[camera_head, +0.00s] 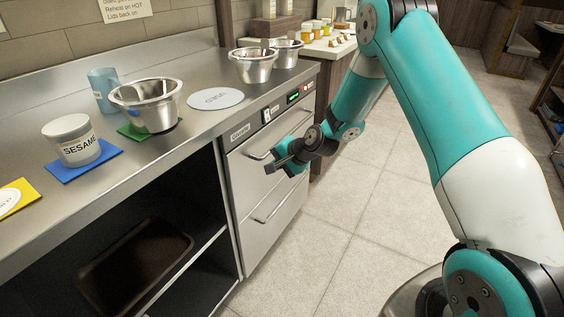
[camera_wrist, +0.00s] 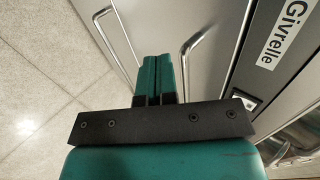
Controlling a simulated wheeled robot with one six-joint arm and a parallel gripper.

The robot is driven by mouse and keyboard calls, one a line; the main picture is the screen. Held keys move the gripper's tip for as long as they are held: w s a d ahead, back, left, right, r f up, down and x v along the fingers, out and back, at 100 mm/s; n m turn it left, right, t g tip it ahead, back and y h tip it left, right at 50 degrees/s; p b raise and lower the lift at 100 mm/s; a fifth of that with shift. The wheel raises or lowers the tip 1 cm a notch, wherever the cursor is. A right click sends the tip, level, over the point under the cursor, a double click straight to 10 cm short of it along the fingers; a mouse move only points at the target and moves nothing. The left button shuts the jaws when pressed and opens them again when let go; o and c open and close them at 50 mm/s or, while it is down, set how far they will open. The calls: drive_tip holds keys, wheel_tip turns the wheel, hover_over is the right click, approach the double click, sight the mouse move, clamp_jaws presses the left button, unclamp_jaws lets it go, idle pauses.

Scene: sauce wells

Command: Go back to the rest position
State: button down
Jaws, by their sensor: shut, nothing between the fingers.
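My gripper (camera_head: 284,167) is in front of the drawer unit in the head view, at the height of the upper drawer handle (camera_head: 280,135). Its fingers look shut and empty. In the wrist view, the two teal fingers of my gripper (camera_wrist: 157,66) lie side by side with the steel drawer fronts beyond them. The upper handle (camera_wrist: 205,48) is right of the fingers and the lower handle (camera_wrist: 115,40) is left of them. I cannot tell whether the fingertips touch the drawer front.
On the steel counter (camera_head: 190,65) stand a SESAME jar (camera_head: 72,142) on a blue mat (camera_head: 85,168), a steel bowl (camera_head: 148,105) on a green mat (camera_head: 133,134), a blue cup (camera_head: 104,90), a round white disc (camera_head: 215,99) and two further bowls (camera_head: 252,66). Tiled floor (camera_head: 330,240) is clear.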

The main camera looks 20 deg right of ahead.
drive_tip(key=s+a+r+n+g+y+p, duration=0.1)
drive_tip(key=s+a+r+n+g+p, duration=0.15)
drive_tip(key=s+a+r+n, duration=0.7)
drive_tip(key=s+a+r+n+g+p, duration=0.15)
drive_tip(key=s+r+p, duration=0.4)
drive_tip(key=r, duration=0.85)
drive_tip(key=s+r+n+g+p, duration=0.1)
drive_tip(key=s+r+n, duration=0.1)
drive_tip(key=s, duration=0.5)
drive_tip(key=s+r+n+g+h+p, duration=0.1)
drive_tip(key=s+r+n, duration=0.2)
drive_tip(key=s, duration=0.4)
drive_tip(key=s+a+r+n+g+h+p, duration=0.1)
drive_tip(key=s+r+n, duration=0.1)
drive_tip(key=s+r, duration=0.3)
drive_tip(key=s, duration=0.2)
drive_tip(key=shift+s+n+g, duration=0.3)
drive_tip(key=shift+g, duration=0.1)
